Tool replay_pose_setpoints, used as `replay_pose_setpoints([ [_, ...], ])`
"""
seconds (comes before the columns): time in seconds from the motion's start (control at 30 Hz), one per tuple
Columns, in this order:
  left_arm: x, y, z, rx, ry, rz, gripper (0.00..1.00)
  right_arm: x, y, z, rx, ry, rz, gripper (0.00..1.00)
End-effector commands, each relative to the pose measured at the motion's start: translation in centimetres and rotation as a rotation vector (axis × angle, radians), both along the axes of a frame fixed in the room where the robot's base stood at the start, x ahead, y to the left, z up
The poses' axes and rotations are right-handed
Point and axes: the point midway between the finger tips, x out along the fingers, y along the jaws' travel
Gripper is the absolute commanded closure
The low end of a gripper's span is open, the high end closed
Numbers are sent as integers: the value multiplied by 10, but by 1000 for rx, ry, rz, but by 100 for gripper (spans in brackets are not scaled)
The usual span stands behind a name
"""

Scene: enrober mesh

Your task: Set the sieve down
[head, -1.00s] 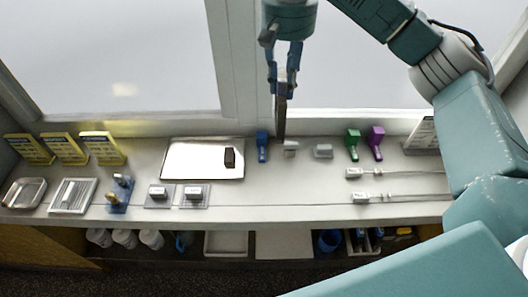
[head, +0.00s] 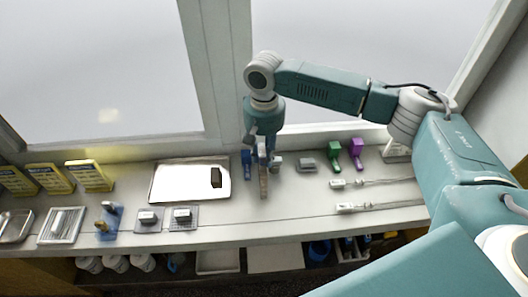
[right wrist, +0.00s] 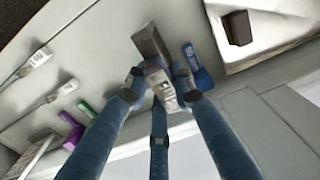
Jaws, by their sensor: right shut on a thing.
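My right gripper (head: 261,162) is shut on a long, narrow grey-brown thing with a pale labelled part, which I take to be the sieve (head: 263,186). It points down at the counter (head: 300,210). In the right wrist view, the fingers (right wrist: 158,84) close around the labelled part, and the sieve's darker end (right wrist: 150,43) sticks out beyond them. I cannot tell whether its lower end touches the counter. A mesh does not show clearly. My left gripper is not in view.
Left of the sieve are a blue item (head: 246,165) and a metal tray (head: 165,198) holding a dark block (head: 216,177). To its right are a grey block (head: 306,164), a green item (head: 334,163) and a purple item (head: 356,153).

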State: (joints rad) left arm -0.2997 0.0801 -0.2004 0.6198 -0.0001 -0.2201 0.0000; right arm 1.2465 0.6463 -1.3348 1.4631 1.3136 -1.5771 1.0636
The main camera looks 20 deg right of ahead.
Motion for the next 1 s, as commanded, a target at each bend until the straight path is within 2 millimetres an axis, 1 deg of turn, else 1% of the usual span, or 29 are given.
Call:
replay_pose_setpoints([
  [0.33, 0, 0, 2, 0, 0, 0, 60, 0, 1, -2, 2, -1, 0, 100],
  [0.37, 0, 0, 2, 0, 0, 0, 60, 0, 1, -3, 1, 0, 0, 72],
  [0.4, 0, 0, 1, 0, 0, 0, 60, 1, 0, -3, 1, -1, 0, 64],
  [0.43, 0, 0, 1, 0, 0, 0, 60, 1, 0, -3, 1, -1, 0, 59],
  [0.7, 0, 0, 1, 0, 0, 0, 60, 0, 0, -2, 1, -1, 0, 57],
  [0.8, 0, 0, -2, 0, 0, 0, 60, 1, 0, 0, 0, -2, 0, 57],
  [0.87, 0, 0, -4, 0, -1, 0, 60, 2, 1, 6, 2, -5, -1, 57],
  [0.97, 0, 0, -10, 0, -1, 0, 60, 2, 0, 22, 2, -6, -1, 57],
  [1.0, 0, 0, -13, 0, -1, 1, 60, 2, 1, 30, 3, -5, -1, 57],
])
